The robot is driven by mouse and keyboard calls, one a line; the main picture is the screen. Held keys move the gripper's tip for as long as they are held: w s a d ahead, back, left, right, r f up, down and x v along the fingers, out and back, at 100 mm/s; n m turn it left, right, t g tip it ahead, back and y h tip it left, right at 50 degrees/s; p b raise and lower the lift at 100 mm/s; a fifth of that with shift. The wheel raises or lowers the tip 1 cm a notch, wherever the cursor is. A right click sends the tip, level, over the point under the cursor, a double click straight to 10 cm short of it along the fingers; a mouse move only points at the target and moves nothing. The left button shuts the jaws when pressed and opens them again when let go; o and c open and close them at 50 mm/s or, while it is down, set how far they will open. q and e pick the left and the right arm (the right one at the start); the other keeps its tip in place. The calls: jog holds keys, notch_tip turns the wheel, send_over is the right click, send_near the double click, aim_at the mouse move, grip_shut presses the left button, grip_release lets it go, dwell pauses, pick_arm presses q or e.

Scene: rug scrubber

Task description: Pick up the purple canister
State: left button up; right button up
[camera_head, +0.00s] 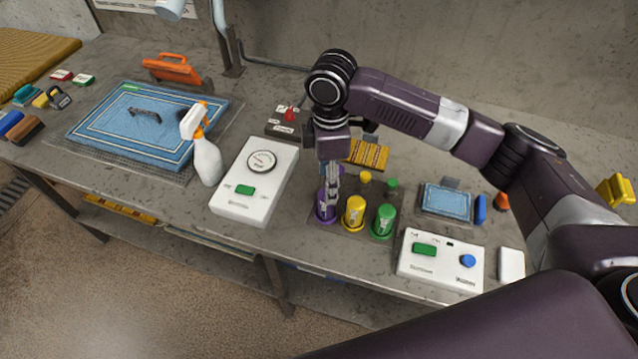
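The purple canister (325,212) stands upright on a dark mat at the left end of a short row of canisters. A yellow canister (354,213) and a green canister (383,221) stand to its right. My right gripper (333,182) points down at the purple canister's upper part, and its fingers overlap the top in the picture. The fingers are small and partly hide the canister's top. I cannot tell whether they grip it or only surround it. My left gripper is not in view.
A white box with a dial (256,180) and a spray bottle (204,150) stand left of the canisters. A white control box with green and blue buttons (441,260) is at the right. A blue rug (110,140) lies at the left. The table's front edge is close to the canisters.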

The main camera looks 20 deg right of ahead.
jog(key=shift+f, duration=0.15)
jog(key=f+p, duration=0.1)
jog(key=s+f+p, duration=0.1)
jog(key=f, duration=0.1)
jog(key=shift+s+a, duration=0.1)
jog(key=f, duration=0.3)
jog(key=shift+w+a+p, duration=0.15)
jog(key=shift+w+p, duration=0.2)
jog(key=shift+p, duration=0.05)
jog(key=shift+f, duration=0.45)
jog(key=c, duration=0.8)
jog(key=shift+c, duration=1.1)
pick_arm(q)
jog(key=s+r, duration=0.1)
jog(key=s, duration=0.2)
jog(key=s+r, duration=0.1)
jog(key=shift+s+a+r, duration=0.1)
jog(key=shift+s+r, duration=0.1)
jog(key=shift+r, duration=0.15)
pick_arm(e)
jog(key=shift+r, duration=0.1)
jog(key=shift+c, duration=1.4)
